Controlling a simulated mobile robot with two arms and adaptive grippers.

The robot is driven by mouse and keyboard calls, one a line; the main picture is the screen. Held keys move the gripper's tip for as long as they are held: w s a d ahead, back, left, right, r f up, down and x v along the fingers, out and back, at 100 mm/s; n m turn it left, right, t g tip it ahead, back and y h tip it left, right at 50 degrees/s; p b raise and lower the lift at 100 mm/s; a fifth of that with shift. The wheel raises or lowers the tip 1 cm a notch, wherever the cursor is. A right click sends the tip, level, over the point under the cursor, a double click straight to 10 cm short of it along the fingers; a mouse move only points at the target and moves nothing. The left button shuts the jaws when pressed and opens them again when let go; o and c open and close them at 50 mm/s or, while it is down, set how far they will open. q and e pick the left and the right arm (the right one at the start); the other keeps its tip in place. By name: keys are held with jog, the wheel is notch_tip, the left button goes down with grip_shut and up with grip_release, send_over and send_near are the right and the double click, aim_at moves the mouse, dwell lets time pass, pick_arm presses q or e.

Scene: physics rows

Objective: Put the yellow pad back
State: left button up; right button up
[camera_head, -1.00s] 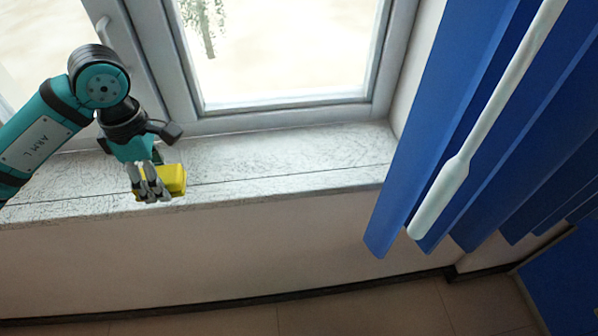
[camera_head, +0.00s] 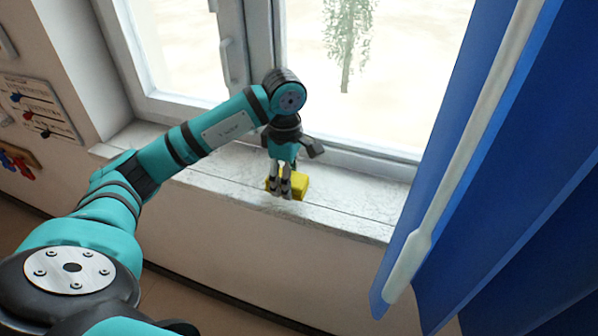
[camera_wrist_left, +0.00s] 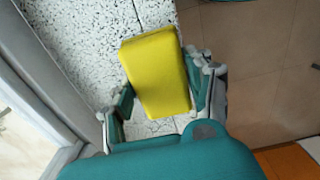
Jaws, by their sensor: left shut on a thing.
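The yellow pad (camera_head: 300,185) is a small block at the window sill (camera_head: 345,208), near the sill's front edge. My left gripper (camera_head: 280,192) points down and is shut on the pad, with its fingers in front of part of it. In the left wrist view the pad (camera_wrist_left: 158,72) lies between the two fingers (camera_wrist_left: 160,98), over the speckled sill. I cannot tell whether the pad touches the sill. My right gripper is not in view.
A window with a white frame (camera_head: 262,50) stands behind the sill. A blue curtain or blind (camera_head: 520,190) with a pale wand (camera_head: 430,205) hangs at the right. A board with small hooks or tools (camera_head: 40,108) is on the left wall. The sill right of the pad is clear.

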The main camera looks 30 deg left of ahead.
aim_at(297, 180)
pick_arm(q)
jog(key=w+p, duration=0.1)
jog(key=w, duration=0.3)
jog(key=shift+f, duration=0.15)
jog(key=shift+w+a+f, duration=0.1)
jog(key=shift+w+f, duration=0.05)
jog(key=shift+f, duration=0.05)
notch_tip(297, 180, down, 3)
jog(key=shift+r+p, duration=0.1)
jog(key=shift+p, duration=0.75)
jog(key=shift+f, duration=0.35)
jog(key=o, duration=1.1)
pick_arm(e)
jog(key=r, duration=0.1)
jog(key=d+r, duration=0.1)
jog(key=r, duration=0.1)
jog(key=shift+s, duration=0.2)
